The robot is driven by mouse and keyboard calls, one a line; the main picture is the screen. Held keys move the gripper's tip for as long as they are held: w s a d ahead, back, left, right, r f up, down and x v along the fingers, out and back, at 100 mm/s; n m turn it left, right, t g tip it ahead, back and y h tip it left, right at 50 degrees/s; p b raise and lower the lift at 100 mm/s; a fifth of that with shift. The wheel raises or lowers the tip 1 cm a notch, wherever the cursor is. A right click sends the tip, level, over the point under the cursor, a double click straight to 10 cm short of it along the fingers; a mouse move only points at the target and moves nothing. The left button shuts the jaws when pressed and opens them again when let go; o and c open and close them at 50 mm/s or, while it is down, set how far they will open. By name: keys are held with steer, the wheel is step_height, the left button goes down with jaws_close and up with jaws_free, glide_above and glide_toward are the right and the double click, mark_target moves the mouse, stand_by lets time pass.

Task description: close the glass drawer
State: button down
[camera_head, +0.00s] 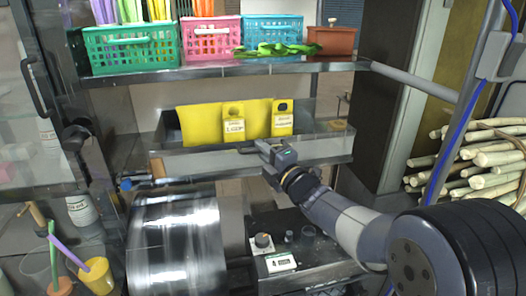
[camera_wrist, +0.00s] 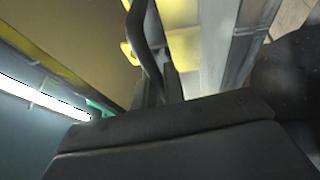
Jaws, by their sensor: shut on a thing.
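The glass drawer (camera_head: 200,164) sits under the metal shelf in the head view, pulled out toward me, with its front panel nearest. Yellow packets with white labels (camera_head: 233,128) stand inside it. My gripper (camera_head: 262,147) is at the middle of the drawer's front edge, shut on the drawer handle. In the wrist view the dark curved handle (camera_wrist: 148,45) runs down to the gripper body, with blurred yellow behind it. The fingertips and most of the handle are hidden in the head view.
Green, pink and blue baskets (camera_head: 130,49) and a brown box (camera_head: 331,41) stand on the shelf (camera_head: 215,72) above. A shiny metal drum (camera_head: 175,245) and a control panel (camera_head: 280,262) are below. Sugarcane stalks (camera_head: 480,160) are piled at right. Cups (camera_head: 95,277) stand at lower left.

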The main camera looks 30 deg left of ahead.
steer(key=w+a, duration=0.1)
steer(key=w+a+b, duration=0.1)
steer(key=shift+w+a+r, duration=0.1)
steer(key=shift+w, duration=0.2)
steer(key=c, duration=1.5)
jaws_free()
steer(key=shift+w, duration=0.1)
